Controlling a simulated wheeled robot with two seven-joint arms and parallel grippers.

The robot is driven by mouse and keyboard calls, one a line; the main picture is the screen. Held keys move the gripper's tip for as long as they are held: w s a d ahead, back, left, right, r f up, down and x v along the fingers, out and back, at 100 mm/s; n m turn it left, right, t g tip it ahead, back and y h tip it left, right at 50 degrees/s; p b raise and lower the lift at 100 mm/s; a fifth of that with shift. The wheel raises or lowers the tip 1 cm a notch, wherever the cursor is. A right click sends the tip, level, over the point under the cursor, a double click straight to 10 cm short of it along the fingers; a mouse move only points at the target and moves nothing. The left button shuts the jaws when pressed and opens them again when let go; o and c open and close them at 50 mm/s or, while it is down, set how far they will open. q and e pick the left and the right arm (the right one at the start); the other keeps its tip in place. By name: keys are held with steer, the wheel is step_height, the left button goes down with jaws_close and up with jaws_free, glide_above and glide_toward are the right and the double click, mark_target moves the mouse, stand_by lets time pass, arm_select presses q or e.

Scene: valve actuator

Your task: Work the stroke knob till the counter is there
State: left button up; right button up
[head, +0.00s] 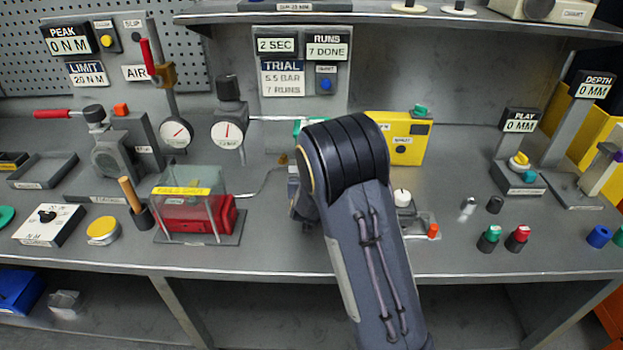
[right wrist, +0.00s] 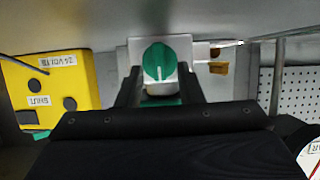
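A round green knob (right wrist: 158,62) with a raised grip bar sits on a pale block in the right wrist view. No label on it can be read, so I cannot confirm it is the stroke knob. My right gripper (right wrist: 160,88) has a dark finger on each side just below the knob, apart, with no clear contact. In the head view my right arm hides the gripper and most of that spot; a green edge (head: 306,123) shows beside it. The counter (head: 327,47) reads RUNS 7 DONE. The trial card (head: 283,77) reads 5.5 BAR, 7 RUNS. My left gripper is out of view.
A yellow box (head: 408,150) stands right of my arm. Two gauges (head: 176,133) (head: 228,132) and a clear-covered red unit (head: 190,212) stand to the left. A white-topped part (head: 402,198) is close to my forearm.

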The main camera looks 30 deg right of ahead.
steer(key=v, duration=0.7)
steer(key=shift+s+a+r, duration=0.1)
steer(key=shift+s+a, duration=0.05)
steer(key=shift+s, duration=0.1)
steer(key=shift+s, duration=0.1)
steer(key=shift+s+a+y, duration=0.25)
steer(key=shift+a+y, duration=0.05)
steer(key=shift+y, duration=0.3)
steer(key=s+a+r+n+g+y, duration=0.1)
steer(key=s+a+r+y, duration=0.2)
steer(key=s+a+y, duration=0.3)
steer(key=s+a+r+n+g+y, duration=0.1)
steer(key=s+a+r+y, duration=0.2)
steer(key=s, duration=0.4)
steer(key=s+a+n+g, duration=0.2)
steer(key=s+g, duration=0.1)
steer(key=s, duration=1.4)
steer(key=shift+s+a+n+g+y, duration=0.25)
steer(key=shift+a+n+g+y, duration=0.05)
steer(key=shift+g+y, duration=0.1)
